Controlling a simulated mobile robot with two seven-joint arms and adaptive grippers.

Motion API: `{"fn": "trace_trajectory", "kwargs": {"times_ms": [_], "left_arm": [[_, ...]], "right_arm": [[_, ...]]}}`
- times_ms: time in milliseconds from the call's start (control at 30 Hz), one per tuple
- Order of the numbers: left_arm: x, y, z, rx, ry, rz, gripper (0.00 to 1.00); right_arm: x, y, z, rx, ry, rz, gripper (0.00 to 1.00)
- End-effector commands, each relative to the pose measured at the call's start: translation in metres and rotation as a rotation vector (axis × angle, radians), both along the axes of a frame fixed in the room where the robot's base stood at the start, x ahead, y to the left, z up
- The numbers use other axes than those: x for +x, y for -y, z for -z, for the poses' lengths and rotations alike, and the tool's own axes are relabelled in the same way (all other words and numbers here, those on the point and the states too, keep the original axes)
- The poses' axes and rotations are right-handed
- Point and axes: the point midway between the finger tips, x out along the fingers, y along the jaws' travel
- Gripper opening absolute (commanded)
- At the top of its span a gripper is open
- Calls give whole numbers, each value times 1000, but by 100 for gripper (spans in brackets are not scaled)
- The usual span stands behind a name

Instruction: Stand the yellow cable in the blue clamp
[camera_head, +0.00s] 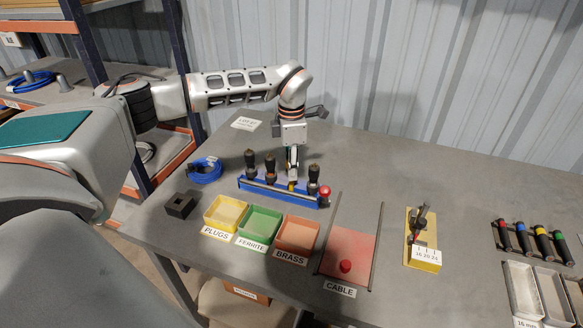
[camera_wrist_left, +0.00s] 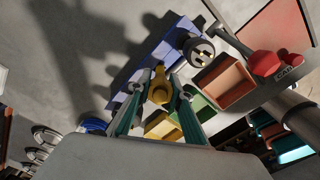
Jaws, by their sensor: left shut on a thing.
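The blue clamp (camera_head: 262,190) is a long low bar with a red knob (camera_head: 324,190) at its right end. Several black plug-like pieces (camera_head: 270,168) stand up along it. My left gripper (camera_head: 292,178) points down over the clamp, between the middle and right black pieces. In the left wrist view its green fingers (camera_wrist_left: 160,100) are shut on the yellow cable end (camera_wrist_left: 160,88), right over the blue clamp (camera_wrist_left: 170,45). The cable's lower part is hidden, so I cannot tell whether it touches the clamp. My right gripper is not in view.
In front are yellow (camera_head: 225,212), green (camera_head: 260,224) and orange (camera_head: 297,234) trays, and a red CABLE area (camera_head: 348,248). A black block (camera_head: 180,205) and blue coil (camera_head: 205,171) lie left. A yellow stand (camera_head: 424,250) and screwdrivers (camera_head: 522,238) are right. The back right is free.

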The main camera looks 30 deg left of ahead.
Motion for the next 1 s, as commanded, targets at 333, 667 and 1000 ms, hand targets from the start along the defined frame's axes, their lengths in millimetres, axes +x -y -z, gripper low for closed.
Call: {"fn": "trace_trajectory", "kwargs": {"times_ms": [333, 667, 1000], "left_arm": [[0, 0, 6, 0, 0, 0, 1], [-1, 0, 13, 0, -1, 0, 1], [0, 0, 12, 0, 0, 0, 22]], "right_arm": [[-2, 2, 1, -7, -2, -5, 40], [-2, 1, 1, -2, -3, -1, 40], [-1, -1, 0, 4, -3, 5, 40]]}}
